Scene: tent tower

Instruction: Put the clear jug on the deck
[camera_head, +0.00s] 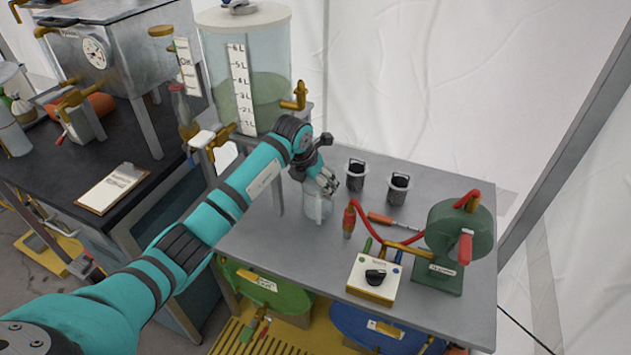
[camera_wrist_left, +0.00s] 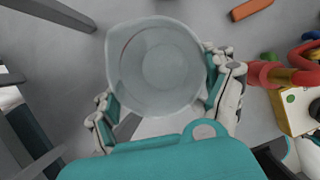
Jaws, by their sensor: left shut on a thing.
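The clear jug (camera_head: 317,209) is at the grey deck (camera_head: 285,255), in front of the tall tank. In the left wrist view the jug (camera_wrist_left: 160,68) shows from above, its round mouth facing the camera, and it looks empty. My left gripper (camera_head: 324,186) has its fingers around the jug. In the left wrist view the left gripper (camera_wrist_left: 168,100) has one finger on each side of the jug, shut on it. Whether the jug's base touches the deck cannot be told. My right gripper is not in view.
Two dark cups (camera_head: 398,189) stand behind the jug. A red hose with a brass nozzle (camera_head: 349,222), a switch box (camera_head: 374,279) and a green pump (camera_head: 458,235) are to its right. The large graduated tank (camera_head: 262,90) stands behind left. The deck's front left is clear.

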